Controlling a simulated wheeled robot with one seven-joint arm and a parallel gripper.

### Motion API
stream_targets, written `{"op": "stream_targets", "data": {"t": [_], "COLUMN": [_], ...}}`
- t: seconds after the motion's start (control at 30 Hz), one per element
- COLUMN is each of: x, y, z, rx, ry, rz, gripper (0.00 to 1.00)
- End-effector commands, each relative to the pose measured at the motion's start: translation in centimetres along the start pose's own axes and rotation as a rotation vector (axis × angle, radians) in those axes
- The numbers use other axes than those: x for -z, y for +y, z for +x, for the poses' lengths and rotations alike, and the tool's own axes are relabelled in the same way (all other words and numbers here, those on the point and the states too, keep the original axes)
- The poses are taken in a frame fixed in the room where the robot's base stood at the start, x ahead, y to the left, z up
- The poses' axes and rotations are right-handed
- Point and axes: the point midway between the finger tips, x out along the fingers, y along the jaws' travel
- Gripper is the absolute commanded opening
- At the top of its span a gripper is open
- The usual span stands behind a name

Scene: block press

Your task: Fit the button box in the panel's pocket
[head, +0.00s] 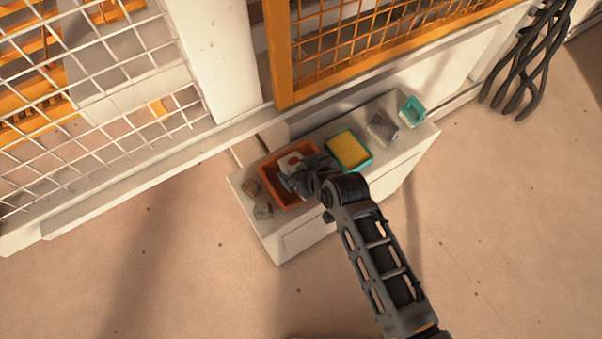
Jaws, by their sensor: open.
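A small pale box with a red top spot, which looks like the button box (289,161), is in the orange-brown tray (269,189) on the white cabinet. My gripper (289,181) is open over the tray, just in front of the box. Whether the fingers touch the box cannot be told at this size. My gripper and wrist hide part of the tray's inside and right side. I cannot make out the panel's pocket in this view.
On the cabinet top (385,158), a teal tray with a yellow filling (349,149), a grey piece (382,127) and a teal container (412,110) stand to the right. An orange mesh fence (282,60) stands behind. The floor in front is clear.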

Motion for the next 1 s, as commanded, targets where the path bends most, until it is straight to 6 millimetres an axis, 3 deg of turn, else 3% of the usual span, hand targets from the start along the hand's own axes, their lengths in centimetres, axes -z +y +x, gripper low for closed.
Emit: {"op": "stream_targets", "data": {"t": [0.33, 1.0], "x": [-0.03, -0.05], "y": [-0.01, 0.00], "z": [0.61, 0.59], "rx": [0.000, 0.000], "ry": [0.000, -0.001], "rz": [0.000, 0.001], "gripper": [0.95, 0.31]}}
